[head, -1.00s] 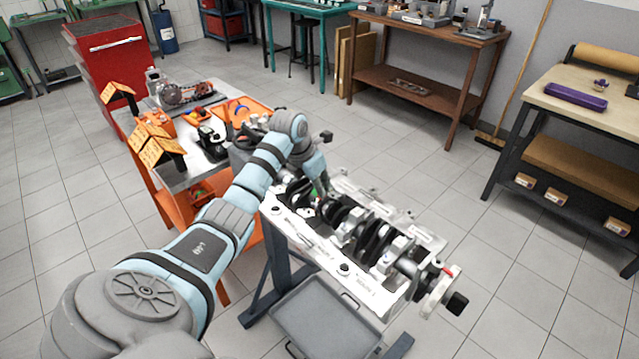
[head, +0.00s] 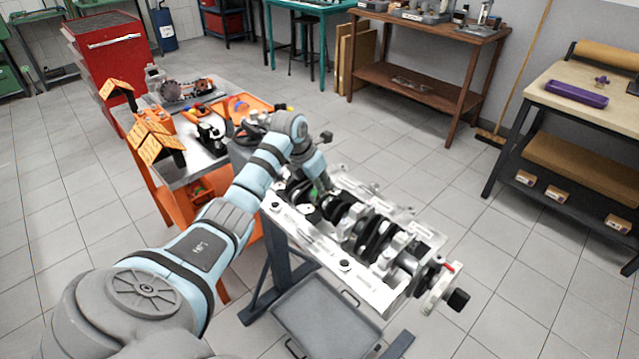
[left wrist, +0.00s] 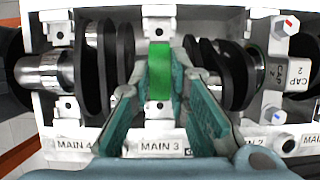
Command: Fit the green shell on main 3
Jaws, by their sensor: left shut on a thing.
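The green shell (left wrist: 160,72) is between the fingers of my left gripper (left wrist: 172,82), which is shut on it in the left wrist view. The shell is in line with the MAIN 3 label (left wrist: 162,147), over the main 3 saddle between two dark crank webs. I cannot tell whether it touches the seat. In the head view my left gripper (head: 326,190) is down at the crankshaft in the engine block (head: 312,246); the fingers hide most of the shell there. My right gripper is not in view.
In the left wrist view a cap marked CAP 2 (left wrist: 289,76) sits at main 2, right of the gripper. Crank webs (left wrist: 97,68) stand close on both sides. A grey tray (head: 325,318) is below the block. A cluttered side table (head: 190,178) stands to the left.

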